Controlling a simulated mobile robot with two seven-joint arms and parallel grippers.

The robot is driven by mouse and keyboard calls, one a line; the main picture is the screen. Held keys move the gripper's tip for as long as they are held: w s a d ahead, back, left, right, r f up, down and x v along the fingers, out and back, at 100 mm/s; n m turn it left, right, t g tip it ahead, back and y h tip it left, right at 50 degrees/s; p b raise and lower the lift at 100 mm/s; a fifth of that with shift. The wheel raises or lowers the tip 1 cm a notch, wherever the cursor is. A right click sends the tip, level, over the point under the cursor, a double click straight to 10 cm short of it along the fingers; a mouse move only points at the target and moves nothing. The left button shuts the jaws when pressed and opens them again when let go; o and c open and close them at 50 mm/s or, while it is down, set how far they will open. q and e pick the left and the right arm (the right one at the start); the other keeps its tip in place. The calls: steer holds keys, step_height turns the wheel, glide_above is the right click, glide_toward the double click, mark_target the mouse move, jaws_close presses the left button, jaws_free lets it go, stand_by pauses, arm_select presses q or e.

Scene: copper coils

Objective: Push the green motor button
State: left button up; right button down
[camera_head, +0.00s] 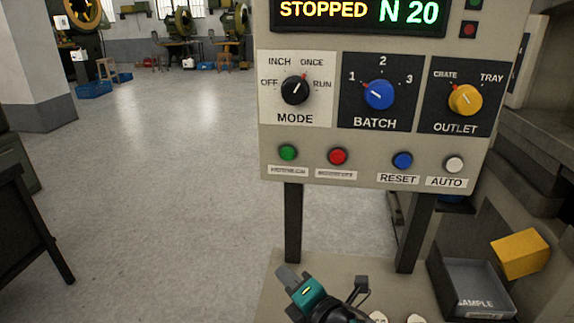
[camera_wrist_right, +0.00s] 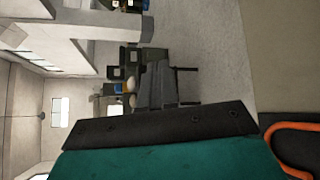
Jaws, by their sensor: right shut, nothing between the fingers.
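The green button (camera_head: 288,152) is at the lower left of the control panel (camera_head: 220,0) in the head view, left of the red button (camera_head: 337,156). A label too small to read sits under it. My right gripper (camera_head: 289,277) is shut and empty, below the panel and well apart from the green button. In the right wrist view the dark shut fingers (camera_wrist_right: 160,127) cross the lower part of the picture, with the room beyond. My left gripper is not in view.
The panel also bears a blue RESET button (camera_head: 402,160), a white AUTO button (camera_head: 454,164) and MODE (camera_head: 295,91), BATCH (camera_head: 379,95) and OUTLET (camera_head: 465,100) knobs. The display (camera_head: 360,12) reads STOPPED. Two posts stand below. A SAMPLE tray (camera_head: 478,280) is at lower right.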

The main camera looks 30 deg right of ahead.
mark_target(287, 153)
steer(key=w+r+n+t, duration=0.2)
steer(key=r+n, duration=0.6)
steer(key=n, duration=0.2)
steer(key=w+d+r+n+t+y, duration=0.1)
steer(key=w+r+n+t, duration=0.2)
steer(key=r+n, duration=0.6)
steer(key=shift+d+r+n+t+b, duration=0.2)
steer(key=shift+n+t+b, duration=0.1)
steer(key=shift+n+b, duration=0.15)
steer(key=shift+w, duration=0.15)
steer(key=w+d, duration=0.1)
steer(key=w, duration=0.1)
steer(key=w+d+b, duration=0.1)
steer(key=w+d, duration=0.1)
steer(key=w+d+b, duration=0.1)
steer(key=w+d, duration=0.1)
steer(key=w, duration=0.1)
steer(key=shift+d, duration=0.2)
stand_by(0.5)
